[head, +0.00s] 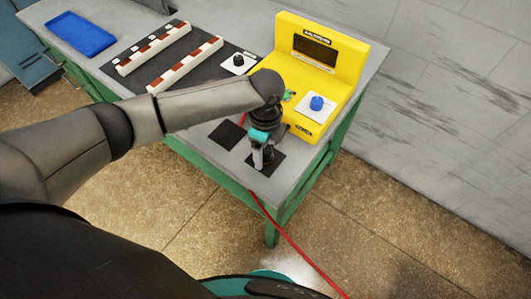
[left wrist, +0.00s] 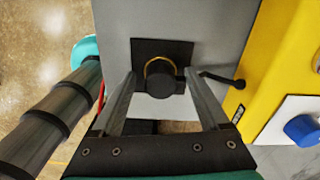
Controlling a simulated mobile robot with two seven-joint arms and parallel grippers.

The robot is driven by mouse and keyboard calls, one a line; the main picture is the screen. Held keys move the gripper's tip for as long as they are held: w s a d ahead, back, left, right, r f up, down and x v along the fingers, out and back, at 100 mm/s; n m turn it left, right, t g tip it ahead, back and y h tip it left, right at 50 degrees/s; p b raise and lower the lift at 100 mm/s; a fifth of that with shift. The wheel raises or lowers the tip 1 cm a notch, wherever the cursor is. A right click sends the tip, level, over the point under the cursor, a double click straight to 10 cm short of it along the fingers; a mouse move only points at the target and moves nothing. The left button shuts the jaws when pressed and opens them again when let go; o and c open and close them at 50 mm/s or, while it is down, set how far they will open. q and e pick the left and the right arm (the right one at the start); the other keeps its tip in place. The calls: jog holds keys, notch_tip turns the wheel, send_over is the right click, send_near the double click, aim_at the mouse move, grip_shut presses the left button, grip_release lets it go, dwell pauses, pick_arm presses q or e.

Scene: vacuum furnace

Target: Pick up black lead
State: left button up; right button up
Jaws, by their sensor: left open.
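A black cylindrical piece with a brass-coloured ring (left wrist: 159,68) stands on a dark square pad in the left wrist view, probably the black lead's end. A short black rod or cable piece (left wrist: 222,79) lies beside it, toward the yellow box; I cannot tell whether they join. My left gripper (left wrist: 158,90) is open above the pad, with the black piece between its fingers and no clear grip on it. In the head view my left gripper (head: 262,158) hangs over the pad near the table's front edge and hides the piece. My right gripper is not in view.
A yellow instrument box (head: 345,68) with a blue knob (head: 316,103) stands close to the gripper. A red cable (head: 290,240) runs off the table to the floor. Another dark pad (head: 227,134), white strips (head: 155,47) and a blue tray (head: 80,34) lie further left.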

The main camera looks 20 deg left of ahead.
pick_arm(q)
jog(key=shift+c, duration=0.3)
grip_shut()
dwell(0.4)
